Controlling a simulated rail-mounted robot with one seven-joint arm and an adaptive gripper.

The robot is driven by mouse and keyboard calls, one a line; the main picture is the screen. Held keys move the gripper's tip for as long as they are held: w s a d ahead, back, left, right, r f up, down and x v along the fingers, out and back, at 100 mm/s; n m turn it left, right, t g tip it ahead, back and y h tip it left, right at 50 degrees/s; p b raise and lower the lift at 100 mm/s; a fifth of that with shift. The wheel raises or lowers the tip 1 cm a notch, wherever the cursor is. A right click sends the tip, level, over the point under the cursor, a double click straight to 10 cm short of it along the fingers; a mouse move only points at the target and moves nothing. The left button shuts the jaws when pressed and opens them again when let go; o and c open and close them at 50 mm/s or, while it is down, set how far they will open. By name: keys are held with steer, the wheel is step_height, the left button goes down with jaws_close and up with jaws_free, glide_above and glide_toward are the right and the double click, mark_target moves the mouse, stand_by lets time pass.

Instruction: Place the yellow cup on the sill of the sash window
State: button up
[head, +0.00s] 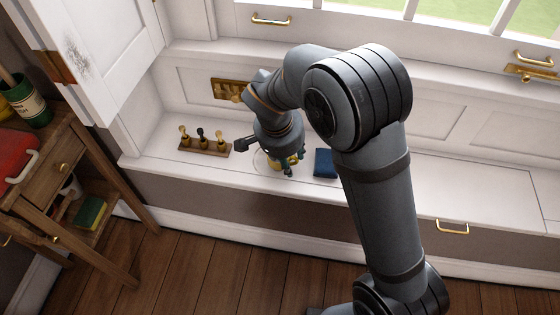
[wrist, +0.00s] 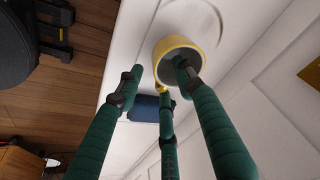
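The yellow cup (wrist: 160,46) stands on the white ledge, its open top and dark inside facing the wrist camera. In the head view only bits of the cup (head: 294,160) show behind my fingers. My gripper (head: 284,166) is low over the ledge at the cup. In the wrist view the green fingers of my gripper (wrist: 158,85) are spread. One fingertip overlaps the cup's opening, another is near its handle, and the third is apart to the left. I cannot tell whether any finger touches it. The sash window (head: 455,9) is at the upper right, above its white sill (head: 440,42).
A dark blue block-like item (head: 325,163) lies close right of the cup. A pale round outline, perhaps a saucer (head: 262,162), shows by the cup. A wooden side table (head: 60,145) stands far left.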

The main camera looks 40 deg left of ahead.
steer(key=c, duration=0.3)
jaws_close()
stand_by(0.6)
